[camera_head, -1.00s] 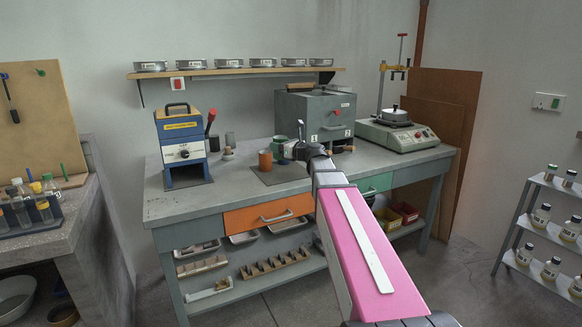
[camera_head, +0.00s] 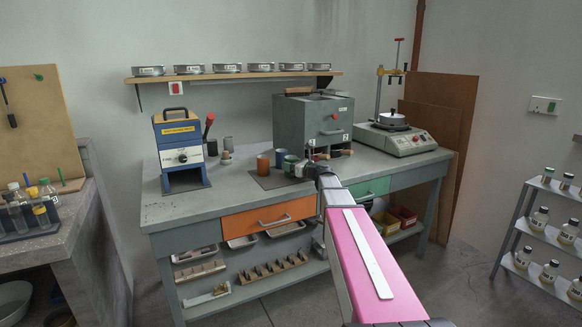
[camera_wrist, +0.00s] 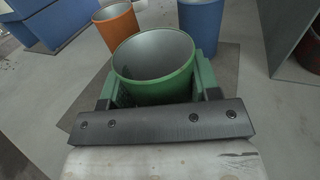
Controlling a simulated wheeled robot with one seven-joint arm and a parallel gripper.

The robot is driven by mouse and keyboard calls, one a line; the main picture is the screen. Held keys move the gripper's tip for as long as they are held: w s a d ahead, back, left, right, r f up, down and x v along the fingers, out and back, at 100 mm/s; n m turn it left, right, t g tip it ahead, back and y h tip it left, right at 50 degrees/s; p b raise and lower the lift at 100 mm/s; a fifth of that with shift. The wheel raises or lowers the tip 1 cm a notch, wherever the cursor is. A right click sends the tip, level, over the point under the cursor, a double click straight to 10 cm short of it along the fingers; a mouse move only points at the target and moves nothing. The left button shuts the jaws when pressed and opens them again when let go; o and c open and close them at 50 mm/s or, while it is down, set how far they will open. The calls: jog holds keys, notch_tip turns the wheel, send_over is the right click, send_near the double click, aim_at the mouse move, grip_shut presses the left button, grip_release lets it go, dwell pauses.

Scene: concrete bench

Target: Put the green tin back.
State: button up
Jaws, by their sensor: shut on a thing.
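The green tin (camera_wrist: 153,88) is open-topped and upright, held between the two fingers of my gripper (camera_wrist: 155,93) in the wrist view. In the head view the green tin (camera_head: 290,165) is at the right end of the dark mat (camera_head: 268,183), partly hidden by my gripper (camera_head: 297,169). I cannot tell whether its base touches the mat or bench. An orange tin (camera_head: 263,166) stands to its left, and a blue tin (camera_head: 281,157) stands just behind. The wrist view also shows the orange tin (camera_wrist: 118,29) and the blue tin (camera_wrist: 201,27), both apart from the green one.
A grey oven-like box (camera_head: 308,120) stands behind the tins on the bench (camera_head: 215,201). A blue press (camera_head: 180,145) is at left and a hotplate device (camera_head: 397,138) at right. The bench's front left is clear.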

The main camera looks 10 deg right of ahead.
jog(key=shift+f, duration=0.25)
jog(key=o, duration=1.1)
jog(key=shift+c, duration=0.2)
jog(key=shift+s+d+r, duration=0.1)
jog(key=shift+s, duration=0.05)
jog(key=v, duration=1.1)
jog(key=shift+s+d, duration=0.25)
